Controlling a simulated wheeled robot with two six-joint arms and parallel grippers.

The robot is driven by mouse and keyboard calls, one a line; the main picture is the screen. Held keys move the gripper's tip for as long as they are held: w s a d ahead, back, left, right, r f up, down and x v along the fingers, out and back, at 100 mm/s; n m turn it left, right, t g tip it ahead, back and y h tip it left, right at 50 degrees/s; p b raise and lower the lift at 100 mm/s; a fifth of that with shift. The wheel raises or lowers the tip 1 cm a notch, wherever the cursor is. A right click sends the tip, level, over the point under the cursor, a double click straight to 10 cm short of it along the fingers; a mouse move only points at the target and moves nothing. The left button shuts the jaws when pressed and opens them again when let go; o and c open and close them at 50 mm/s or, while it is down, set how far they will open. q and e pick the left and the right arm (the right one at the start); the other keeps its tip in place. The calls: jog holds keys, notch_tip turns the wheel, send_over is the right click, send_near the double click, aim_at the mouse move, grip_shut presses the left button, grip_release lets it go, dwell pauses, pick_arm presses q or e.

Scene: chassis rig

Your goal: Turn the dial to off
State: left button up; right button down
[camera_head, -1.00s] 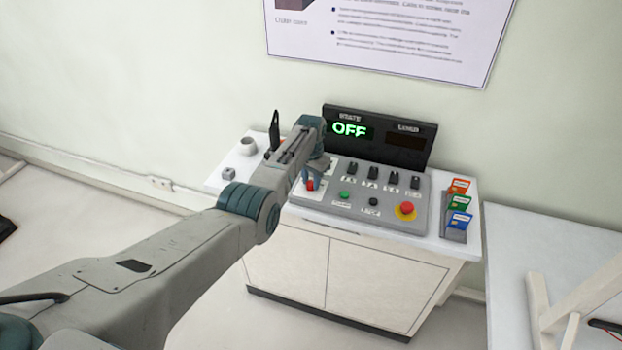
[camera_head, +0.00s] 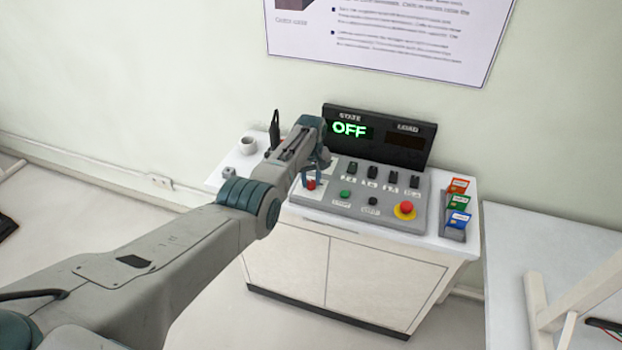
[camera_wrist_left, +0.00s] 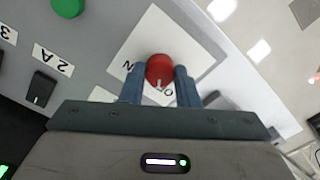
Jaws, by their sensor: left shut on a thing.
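The red dial (camera_wrist_left: 160,71) sits on a white label plate (camera_wrist_left: 148,32) on the grey control panel (camera_head: 325,199). In the head view the dial (camera_head: 311,185) shows just below my left gripper (camera_head: 312,178). In the left wrist view my left gripper (camera_wrist_left: 160,85) has its two blue fingers on either side of the dial, shut on it. A white mark on the dial faces the gripper. The letters beside it are partly covered by the fingers. The display (camera_head: 350,130) reads OFF in green under STATE. The right gripper is not in view.
The panel also holds a green button (camera_head: 345,195), a black knob (camera_head: 373,201), several black switches (camera_head: 372,173) and a red stop button (camera_head: 405,209). A card rack (camera_head: 453,232) stands at the right. A white cup (camera_head: 248,146) stands at the back left.

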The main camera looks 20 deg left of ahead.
aim_at(311, 182)
pick_arm(q)
jog(key=shift+n, duration=0.9)
jog(key=o, duration=1)
jog(key=shift+c, duration=0.2)
notch_tip(311, 182, up, 11)
jog(key=b, duration=0.1)
jog(key=shift+f, duration=0.1)
